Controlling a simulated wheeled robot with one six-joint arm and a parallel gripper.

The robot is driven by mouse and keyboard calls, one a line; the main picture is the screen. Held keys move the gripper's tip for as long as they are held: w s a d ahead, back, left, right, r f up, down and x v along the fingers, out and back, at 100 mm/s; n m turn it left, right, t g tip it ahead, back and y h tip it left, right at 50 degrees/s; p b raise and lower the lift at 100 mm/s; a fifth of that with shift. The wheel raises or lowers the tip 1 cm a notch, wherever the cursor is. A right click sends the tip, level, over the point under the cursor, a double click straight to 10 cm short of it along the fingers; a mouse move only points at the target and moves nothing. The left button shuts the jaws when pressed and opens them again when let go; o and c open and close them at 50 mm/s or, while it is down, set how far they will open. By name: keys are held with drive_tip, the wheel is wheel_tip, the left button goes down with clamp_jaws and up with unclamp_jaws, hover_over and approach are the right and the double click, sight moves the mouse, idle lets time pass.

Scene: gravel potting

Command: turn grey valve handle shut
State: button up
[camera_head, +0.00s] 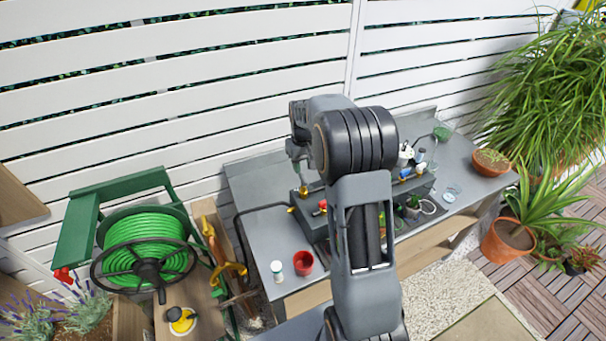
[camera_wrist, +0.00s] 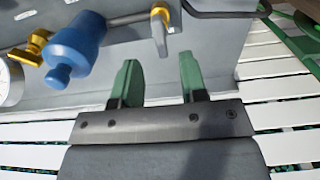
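The grey valve handle (camera_wrist: 161,37) hangs from a brass valve (camera_wrist: 160,11) at the top middle of the wrist view. It points down the picture, roughly across the grey pipe (camera_wrist: 128,18). My gripper (camera_wrist: 158,62) is open, its two green fingers spread apart with nothing between them. The handle lies just beyond the fingertips, lined up with the gap between them and apart from both. In the head view the end of my arm (camera_head: 298,152) is over the back left of the grey bench; the handle cannot be made out there.
A blue fitting (camera_wrist: 76,42) stands left of the fingers, near another brass fitting (camera_wrist: 36,44) and a round gauge (camera_wrist: 9,83). A green hose reel (camera_head: 146,250) is left of the bench.

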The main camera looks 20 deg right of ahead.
sight(304, 177)
drive_tip(key=shift+f+p, duration=0.4)
drive_tip(key=shift+f, duration=2.15)
drive_tip(key=shift+c, duration=0.3)
clamp_jaws()
